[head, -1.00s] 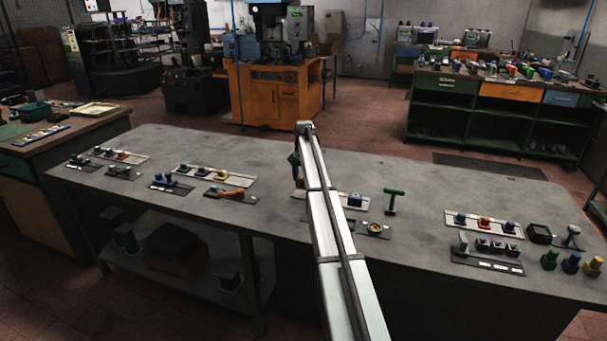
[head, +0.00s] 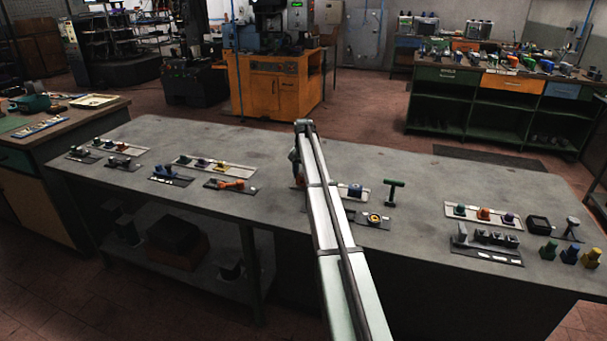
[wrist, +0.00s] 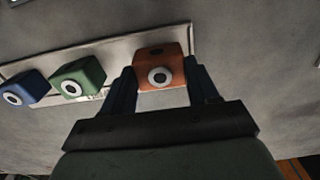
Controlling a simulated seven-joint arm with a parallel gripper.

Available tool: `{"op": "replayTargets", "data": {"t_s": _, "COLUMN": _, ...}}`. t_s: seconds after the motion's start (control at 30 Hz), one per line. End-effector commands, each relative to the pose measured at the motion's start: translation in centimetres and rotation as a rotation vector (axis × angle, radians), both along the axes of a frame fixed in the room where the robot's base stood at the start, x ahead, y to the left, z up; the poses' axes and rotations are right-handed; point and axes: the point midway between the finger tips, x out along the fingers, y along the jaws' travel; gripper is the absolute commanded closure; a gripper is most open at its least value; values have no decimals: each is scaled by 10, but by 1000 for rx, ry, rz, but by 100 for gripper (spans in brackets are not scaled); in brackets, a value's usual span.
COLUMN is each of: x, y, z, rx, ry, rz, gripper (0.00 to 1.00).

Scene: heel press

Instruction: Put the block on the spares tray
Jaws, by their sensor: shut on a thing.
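In the wrist view my gripper (wrist: 159,70) is shut on an orange block (wrist: 160,66), a finger on each side. The block has a white ring with a dark centre on its near face and a dark round spot on top. It is at the right end of a pale plate (wrist: 110,52), which also bears a green block (wrist: 80,76) and a blue block (wrist: 26,87). I cannot tell whether the orange block touches the plate. In the head view my arm hides most of the gripper and block; the plate's blue block (head: 355,190) shows right of the arm.
Other pale plates with coloured pieces lie on the grey bench (head: 270,220), at left (head: 213,164) and right (head: 482,216). A green T-handle (head: 393,193) stands right of my arm. The bench's far middle is clear.

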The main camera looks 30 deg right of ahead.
Motion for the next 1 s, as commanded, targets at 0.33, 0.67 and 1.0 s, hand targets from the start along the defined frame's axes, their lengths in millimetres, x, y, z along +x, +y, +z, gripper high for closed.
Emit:
{"op": "replayTargets", "data": {"t_s": 0.33, "x": 0, "y": 0, "z": -3, "rx": 0, "ry": 0, "rz": 0, "gripper": 80}}
{"op": "replayTargets", "data": {"t_s": 0.67, "x": 0, "y": 0, "z": -6, "rx": -1, "ry": -1, "rz": 0, "gripper": 38}}
{"op": "replayTargets", "data": {"t_s": 1.0, "x": 0, "y": 0, "z": -6, "rx": 0, "ry": 0, "rz": 0, "gripper": 11}}
